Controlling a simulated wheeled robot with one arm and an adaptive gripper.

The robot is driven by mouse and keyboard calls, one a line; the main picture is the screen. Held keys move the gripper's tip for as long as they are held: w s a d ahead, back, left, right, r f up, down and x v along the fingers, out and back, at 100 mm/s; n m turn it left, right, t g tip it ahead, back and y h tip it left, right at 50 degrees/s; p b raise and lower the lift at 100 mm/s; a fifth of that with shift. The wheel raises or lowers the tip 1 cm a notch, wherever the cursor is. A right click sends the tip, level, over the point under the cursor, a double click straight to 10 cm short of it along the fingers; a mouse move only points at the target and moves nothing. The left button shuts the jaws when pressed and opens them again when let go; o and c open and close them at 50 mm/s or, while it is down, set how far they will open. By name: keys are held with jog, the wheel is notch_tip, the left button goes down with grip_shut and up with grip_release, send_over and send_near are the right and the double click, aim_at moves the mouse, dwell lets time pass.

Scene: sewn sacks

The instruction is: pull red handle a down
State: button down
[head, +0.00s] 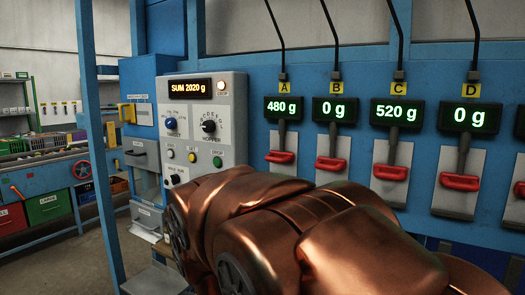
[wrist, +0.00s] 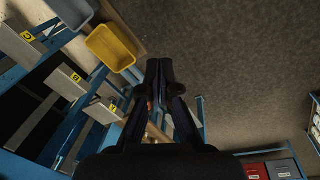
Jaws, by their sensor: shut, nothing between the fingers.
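Red handle A (head: 281,157) sits on a grey plate below the display reading 480 g, under the yellow label A (head: 285,87). It is at the low end of its dark lever. In the wrist view my gripper (wrist: 159,70) points away from the camera with its dark fingers together and nothing between them. A small red patch shows beside the left finger; I cannot tell what it is. In the head view my copper arm fills the lower middle and the gripper's fingers are hidden.
Red handles B (head: 331,163), C (head: 390,172) and D (head: 460,181) stand to the right. A grey control panel (head: 203,130) reading SUM 2020 g stands left of handle A. In the wrist view a yellow bin (wrist: 110,47) lies upper left; bare floor is upper right.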

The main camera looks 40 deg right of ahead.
jog(key=w+d+r+m+t+h+p, duration=0.1)
jog(key=w+d+r+m+h, duration=0.2)
jog(key=w+d+r, duration=0.5)
jog(key=w+d+r+m+t+h+p, duration=0.1)
jog(key=w+d+r+m+h, duration=0.2)
jog(key=w+d+r, duration=0.5)
jog(key=w+d+r+m+t+h+p, duration=0.1)
jog(key=w+d+r+m+h, duration=0.2)
jog(key=r, duration=1.5)
jog(key=shift+w+d+r+m, duration=0.3)
jog(key=shift+w+d+m, duration=1)
jog(key=shift+w+d, duration=2.2)
jog(key=shift+s+d, duration=0.75)
send_near(271, 151)
jog(key=s+d, duration=0.2)
jog(key=s, duration=0.1)
jog(key=shift+d+f, duration=0.2)
jog(key=shift+f, duration=0.75)
jog(key=shift+d+f, duration=0.2)
jog(key=shift+f, duration=0.8)
jog(key=shift+f, duration=0.1)
